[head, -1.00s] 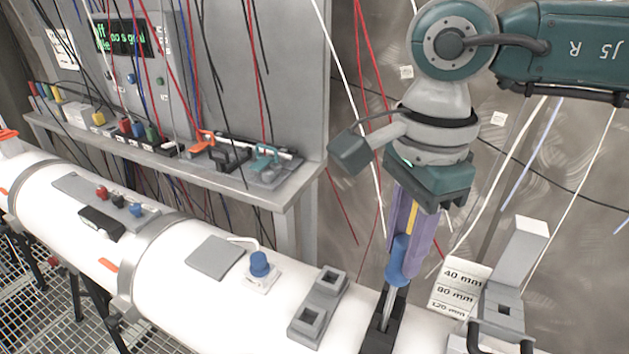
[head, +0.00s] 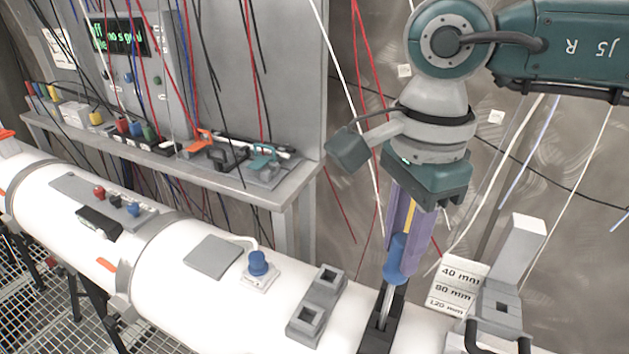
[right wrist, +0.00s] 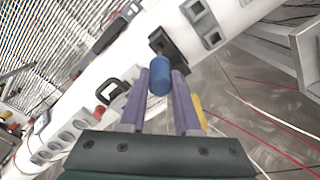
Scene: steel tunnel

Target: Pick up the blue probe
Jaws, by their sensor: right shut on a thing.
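The blue probe has a blue handle (head: 396,262) and a thin metal shaft, and stands slightly tilted over a black holder (head: 377,335) on the white pipe. The shaft's lower end is at the holder; I cannot tell how deep it sits. My right gripper (head: 405,248), with purple fingers, is shut on the blue handle from above. In the right wrist view the handle (right wrist: 161,76) lies between the fingertips (right wrist: 160,88), with the black holder beyond it. My left gripper is in neither view.
Beside the holder are a grey two-socket block (head: 318,305) and a sign reading 40, 80 and 120 mm (head: 459,288). A blue knob (head: 258,263) sits further left on the pipe (head: 190,285). A grey shelf (head: 250,190) carries clamps. Loose cables hang behind my arm.

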